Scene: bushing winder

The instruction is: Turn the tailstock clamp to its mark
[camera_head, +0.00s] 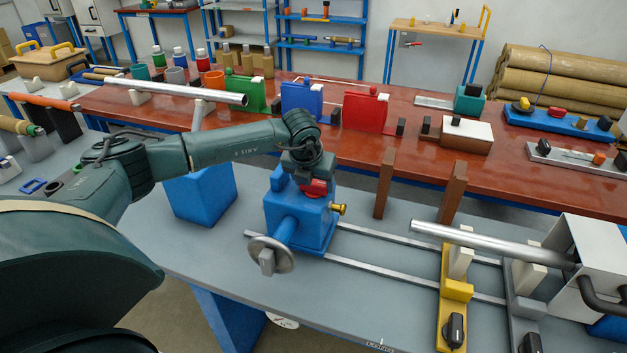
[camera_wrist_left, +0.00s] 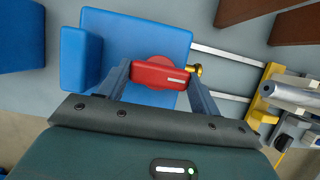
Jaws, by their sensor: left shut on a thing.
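The blue tailstock (camera_head: 305,225) stands on two rails at the middle of the grey bench, with a handwheel (camera_head: 271,256) in front and a brass knob (camera_head: 340,209) on its right. The red tailstock clamp (camera_head: 314,189) is on top of it. In the left wrist view the clamp (camera_wrist_left: 158,74) is a red bar over a round red base, with a short white line near its right end. My left gripper (camera_wrist_left: 158,70) is shut on the bar, one finger on each side, reaching down from above. I cannot make out a separate mark on the tailstock. My right gripper is not in view.
A metal tube (camera_head: 490,243) lies to the right, over a yellow support (camera_head: 455,290) and near the white headstock box (camera_head: 590,250). Two brown posts (camera_head: 384,183) stand behind the rails. A blue block (camera_head: 200,192) is left of the tailstock. Bare rails lie between tailstock and yellow support.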

